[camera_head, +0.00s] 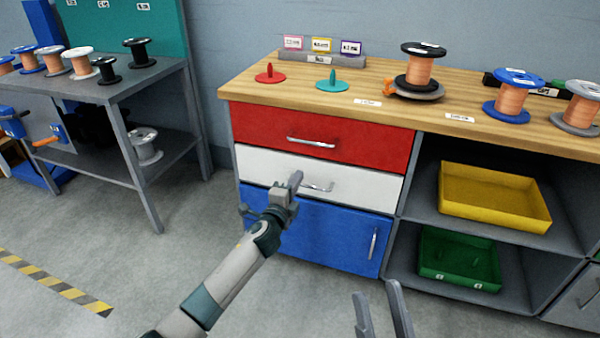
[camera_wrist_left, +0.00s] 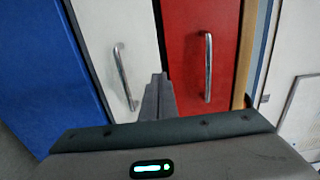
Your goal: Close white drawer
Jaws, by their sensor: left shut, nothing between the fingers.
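The white drawer (camera_head: 350,186) is the middle front of the cabinet, between a red drawer (camera_head: 360,143) and a blue door (camera_head: 330,236). Its front looks about flush with the fronts around it. My left gripper (camera_head: 295,180) is shut and empty in front of the white drawer, left of its metal handle (camera_head: 319,187). In the left wrist view the gripper fingers (camera_wrist_left: 157,95) point at the white front (camera_wrist_left: 120,45), beside the handle. I cannot tell whether the fingertips touch it. My right gripper (camera_head: 382,312) is at the bottom edge, fingers apart, with nothing between them.
The wooden worktop (camera_head: 440,108) carries several wire spools and two spindle discs. Right of the drawers, open shelves hold a yellow tray (camera_head: 492,198) and a green tray (camera_head: 460,260). A grey bench (camera_head: 130,82) with spools stands at left. The floor in front is clear.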

